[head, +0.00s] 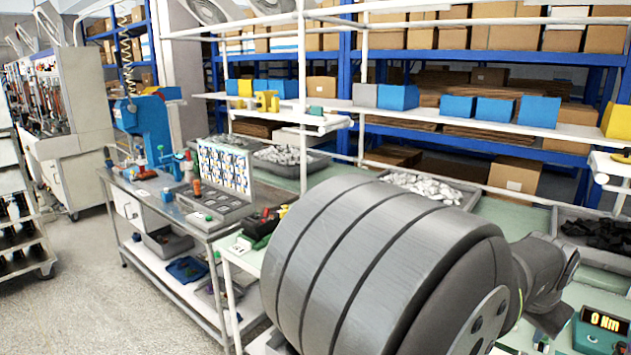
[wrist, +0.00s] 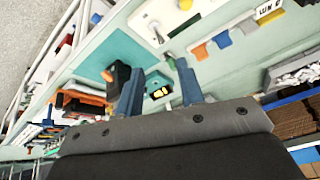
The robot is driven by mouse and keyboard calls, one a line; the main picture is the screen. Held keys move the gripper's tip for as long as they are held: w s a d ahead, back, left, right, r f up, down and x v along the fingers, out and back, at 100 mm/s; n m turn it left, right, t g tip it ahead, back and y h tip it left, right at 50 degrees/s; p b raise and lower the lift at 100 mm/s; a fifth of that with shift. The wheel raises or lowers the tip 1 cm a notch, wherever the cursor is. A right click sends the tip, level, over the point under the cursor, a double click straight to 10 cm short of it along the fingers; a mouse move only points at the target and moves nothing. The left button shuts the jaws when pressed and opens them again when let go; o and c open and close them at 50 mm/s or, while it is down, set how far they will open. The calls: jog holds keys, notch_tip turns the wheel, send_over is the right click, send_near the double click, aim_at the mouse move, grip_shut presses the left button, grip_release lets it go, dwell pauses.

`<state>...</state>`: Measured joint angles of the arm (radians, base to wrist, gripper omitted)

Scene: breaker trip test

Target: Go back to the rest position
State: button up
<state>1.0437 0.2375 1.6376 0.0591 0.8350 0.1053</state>
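In the wrist view, the two blue-grey fingers of my gripper (wrist: 160,80) stand apart, with nothing seen held between them. Beyond them is a bench with a teal mat (wrist: 105,48). A dark item with an orange part (wrist: 117,75) shows beside the left finger. A small black-and-yellow item (wrist: 160,92) shows in the gap, apparently farther off. In the head view, my large grey arm fills the lower middle and right and hides much of the near bench. I cannot make out my fingertips there.
A bin of dark parts (head: 598,232) and a bin of pale parts (head: 432,188) are on the bench. A metal side table (head: 160,205) stands at left, with open floor (head: 85,310) before it.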

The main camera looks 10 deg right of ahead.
jog(key=shift+n, duration=0.4)
jog(key=a, duration=0.1)
jog(key=a+r, duration=0.1)
jog(key=a, duration=0.3)
jog(key=shift+w+r, duration=0.25)
jog(key=shift+w, duration=0.05)
jog(key=o, duration=0.7)
jog(key=shift+a+f, duration=0.1)
jog(key=shift+f, duration=0.15)
jog(key=o, duration=0.7)
jog(key=shift+o, duration=0.2)
jog(key=shift+w+d+m, duration=0.3)
jog(key=shift+m, duration=0.1)
jog(key=w+d+m+g+y, duration=0.35)
jog(key=w+d+m, duration=0.45)
jog(key=m, duration=0.5)
jog(key=shift+t+y, duration=0.25)
jog(key=f, duration=0.3)
jog(key=a+f, duration=0.1)
jog(key=f, duration=0.3)
jog(key=w+f, duration=0.1)
jog(key=f, duration=0.2)
jog(key=shift+a+f, duration=0.25)
jog(key=shift+f, duration=0.1)
jog(key=shift+r, duration=0.1)
notch_tip(320, 180, up, 10)
